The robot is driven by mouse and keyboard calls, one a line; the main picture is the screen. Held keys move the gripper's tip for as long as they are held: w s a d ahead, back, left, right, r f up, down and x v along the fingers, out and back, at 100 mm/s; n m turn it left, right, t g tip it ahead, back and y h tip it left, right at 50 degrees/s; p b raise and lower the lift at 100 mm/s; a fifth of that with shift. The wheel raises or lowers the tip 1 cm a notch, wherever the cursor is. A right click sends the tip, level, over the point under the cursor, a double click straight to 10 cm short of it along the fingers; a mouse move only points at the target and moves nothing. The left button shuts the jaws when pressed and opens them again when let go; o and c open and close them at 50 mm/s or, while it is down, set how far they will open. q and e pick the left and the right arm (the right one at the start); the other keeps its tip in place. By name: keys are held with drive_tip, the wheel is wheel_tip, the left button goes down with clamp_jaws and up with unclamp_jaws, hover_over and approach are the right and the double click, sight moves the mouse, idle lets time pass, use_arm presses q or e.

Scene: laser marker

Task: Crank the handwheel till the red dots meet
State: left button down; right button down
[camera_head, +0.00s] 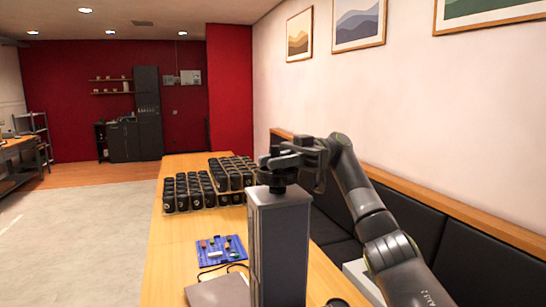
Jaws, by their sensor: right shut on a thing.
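A tall grey column of the laser marker (278,245) stands on the wooden table. The dark handwheel (275,177) sits on top of it. My right gripper (284,160) is shut at the handwheel, above the column top, with its arm coming in from the right. The gripper covers part of the handwheel, so its grip is only partly visible. The red dots cannot be made out in this view. My left gripper is not in view.
The wooden table (168,255) holds several black cups (181,193) in trays and a blue mat (222,251) with small items. A grey flat object (218,291) lies beside the column. A black bench (470,250) runs along the right wall.

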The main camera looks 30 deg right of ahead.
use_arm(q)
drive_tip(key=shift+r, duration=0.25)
use_arm(e)
drive_tip(key=shift+d+f+n+g, duration=0.1)
drive_tip(key=shift+n+g, duration=0.3)
drive_tip(key=shift+g, duration=0.3)
drive_tip(key=c, duration=1.4)
unclamp_jaws()
drive_tip(key=shift+s, duration=0.1)
